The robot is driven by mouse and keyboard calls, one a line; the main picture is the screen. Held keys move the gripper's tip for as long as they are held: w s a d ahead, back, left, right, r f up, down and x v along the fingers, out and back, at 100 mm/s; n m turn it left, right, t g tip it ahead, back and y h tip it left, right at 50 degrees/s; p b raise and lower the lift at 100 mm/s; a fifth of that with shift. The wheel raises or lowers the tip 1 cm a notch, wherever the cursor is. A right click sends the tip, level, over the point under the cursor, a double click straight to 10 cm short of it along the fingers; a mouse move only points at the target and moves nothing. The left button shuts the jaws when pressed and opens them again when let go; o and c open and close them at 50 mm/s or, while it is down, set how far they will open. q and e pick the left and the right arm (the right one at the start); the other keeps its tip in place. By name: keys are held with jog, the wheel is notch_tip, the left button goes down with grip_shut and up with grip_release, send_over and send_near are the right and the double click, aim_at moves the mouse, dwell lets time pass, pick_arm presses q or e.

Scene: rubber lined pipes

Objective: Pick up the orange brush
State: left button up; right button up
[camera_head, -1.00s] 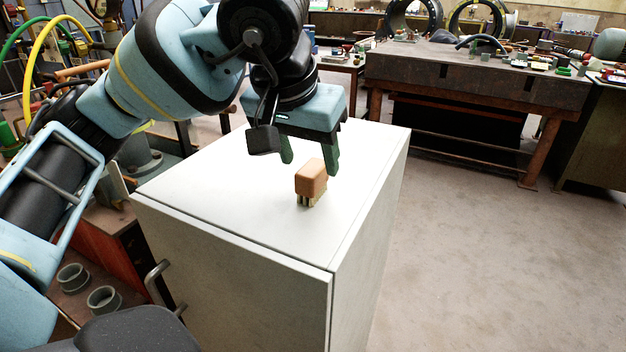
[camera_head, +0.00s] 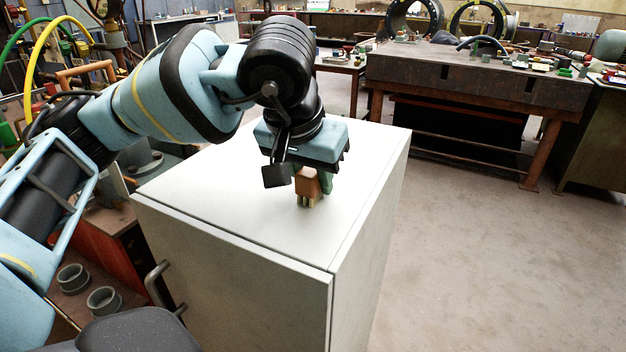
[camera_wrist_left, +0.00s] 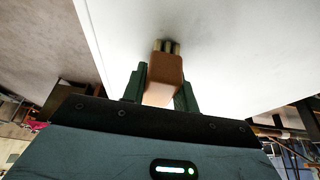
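The orange brush (camera_head: 307,185) stands upright on the white cabinet top, with its orange block up and pale bristles down. My left gripper (camera_head: 313,178) is lowered over it from above and hides its upper part in the head view. In the left wrist view, the brush (camera_wrist_left: 164,78) lies between the two green fingers of the left gripper (camera_wrist_left: 163,85). A finger is close along each side of the block. I cannot tell whether they press on it. The bristles still appear at the cabinet surface. My right gripper is not in view.
The white cabinet top (camera_head: 230,210) is otherwise clear. A dark workbench (camera_head: 470,75) with parts on it stands behind to the right. Open floor (camera_head: 480,250) lies to the cabinet's right. Pipe pieces (camera_head: 103,299) sit low at the left.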

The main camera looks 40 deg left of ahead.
pick_arm(q)
jog(key=c, duration=0.3)
jog(key=shift+c, duration=0.2)
jog(key=shift+r, duration=0.9)
jog(key=shift+s+a+r, duration=0.1)
jog(key=shift+r, duration=0.85)
jog(key=s+a, duration=0.2)
jog(key=s, duration=0.1)
jog(key=s+a+b, duration=0.1)
jog(key=s+a, duration=0.2)
jog(key=s, duration=0.1)
jog(key=s+a+r, duration=0.1)
jog(key=s+a, duration=0.2)
jog(key=s, duration=0.1)
jog(key=shift+s+a, duration=0.1)
jog(key=shift+a, duration=0.05)
jog(key=shift+s+a+r, duration=0.15)
jog(key=shift+s+a, duration=0.35)
jog(key=shift+s, duration=0.25)
